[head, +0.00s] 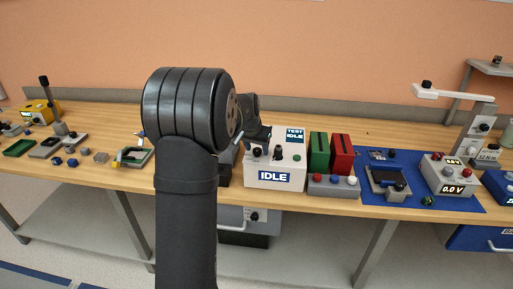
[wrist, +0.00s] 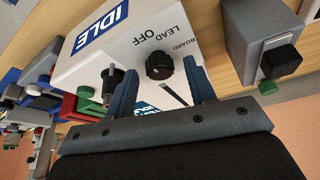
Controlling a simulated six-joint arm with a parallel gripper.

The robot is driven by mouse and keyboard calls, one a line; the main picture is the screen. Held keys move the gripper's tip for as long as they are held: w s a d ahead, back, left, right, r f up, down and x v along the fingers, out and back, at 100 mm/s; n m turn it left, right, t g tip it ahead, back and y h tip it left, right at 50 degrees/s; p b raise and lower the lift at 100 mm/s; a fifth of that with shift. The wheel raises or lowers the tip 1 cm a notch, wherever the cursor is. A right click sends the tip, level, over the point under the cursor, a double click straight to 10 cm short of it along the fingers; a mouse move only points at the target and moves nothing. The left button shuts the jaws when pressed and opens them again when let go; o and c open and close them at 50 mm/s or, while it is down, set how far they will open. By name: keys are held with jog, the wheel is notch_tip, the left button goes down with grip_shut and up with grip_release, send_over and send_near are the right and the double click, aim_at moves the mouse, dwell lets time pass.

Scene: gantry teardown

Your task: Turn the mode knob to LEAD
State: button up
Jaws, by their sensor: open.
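The white box (head: 262,180) stands on the bench in the head view, with an IDLE display (head: 275,177) on its front. In the wrist view, the black mode knob (wrist: 159,65) is on the box's panel (wrist: 90,62), with the words LEAD, OFF and BOARD printed around it. I cannot tell which word it points at. My gripper (wrist: 160,68) is open, with one finger on each side of the knob and a visible gap to it.
A black post-like control (wrist: 111,79) stands close outside the left finger in the wrist view. A grey block with a black top (wrist: 265,50) is at the right. In the head view, green (head: 319,153) and red (head: 341,154) blocks stand right of the box.

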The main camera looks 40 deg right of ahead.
jog(key=c, duration=1)
jog(key=shift+m, duration=0.4)
jog(key=m+g, duration=0.1)
jog(key=m, duration=0.2)
jog(key=shift+w+m+g+h, duration=0.2)
jog(key=shift+m+g+h, duration=0.1)
jog(key=shift+g, duration=0.1)
jog(key=m, duration=0.2)
jog(key=m+g, duration=0.1)
jog(key=m, duration=0.1)
jog(key=shift+w+g, duration=0.1)
jog(key=shift+g, duration=0.2)
jog(key=shift+m, duration=0.3)
jog(key=o, duration=1)
